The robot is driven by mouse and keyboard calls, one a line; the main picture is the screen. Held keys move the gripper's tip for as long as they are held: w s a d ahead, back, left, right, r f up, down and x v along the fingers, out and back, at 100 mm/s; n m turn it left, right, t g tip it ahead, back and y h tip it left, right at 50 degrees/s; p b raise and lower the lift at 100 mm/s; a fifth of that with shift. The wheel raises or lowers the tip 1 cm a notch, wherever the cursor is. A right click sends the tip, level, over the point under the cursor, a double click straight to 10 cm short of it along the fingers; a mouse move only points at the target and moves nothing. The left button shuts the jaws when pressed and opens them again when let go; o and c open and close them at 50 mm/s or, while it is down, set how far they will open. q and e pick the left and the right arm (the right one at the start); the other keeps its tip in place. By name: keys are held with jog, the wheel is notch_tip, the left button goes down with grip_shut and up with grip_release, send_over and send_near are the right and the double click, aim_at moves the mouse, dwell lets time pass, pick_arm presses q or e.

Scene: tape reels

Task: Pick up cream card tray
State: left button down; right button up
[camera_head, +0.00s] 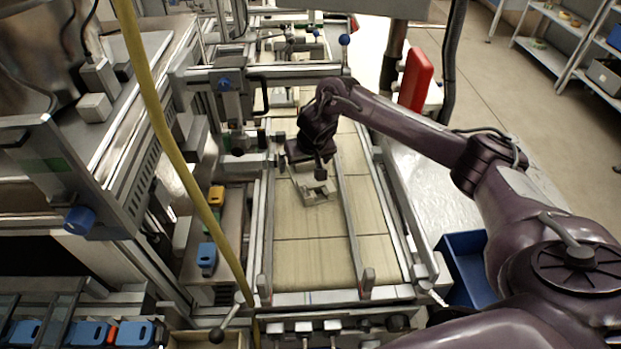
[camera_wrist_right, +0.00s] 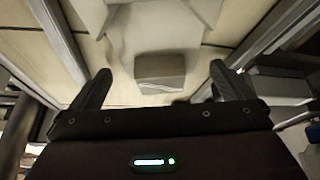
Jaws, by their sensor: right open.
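The cream card tray (camera_head: 316,192) lies on the pale belt between two metal rails, in the head view just below my right gripper (camera_head: 303,172). It is small and cream-grey, with a raised part. In the right wrist view the tray (camera_wrist_right: 160,72) shows as a squared block end, with a wider cream part reaching to the top edge. There my right gripper (camera_wrist_right: 160,82) is open, one finger on each side of the block, with gaps on both sides. Whether the fingertips are level with it I cannot tell. My left gripper is not in view.
Metal rails (camera_head: 351,220) run along both sides of the belt (camera_head: 310,256). A yellow hose (camera_head: 170,140) crosses at the left. A blue bin (camera_head: 466,270) stands at right. The belt's near part is clear.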

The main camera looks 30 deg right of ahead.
jog(key=shift+w+f, duration=0.1)
jog(key=shift+f, duration=0.1)
jog(key=c, duration=1.1)
jog(key=shift+c, duration=0.2)
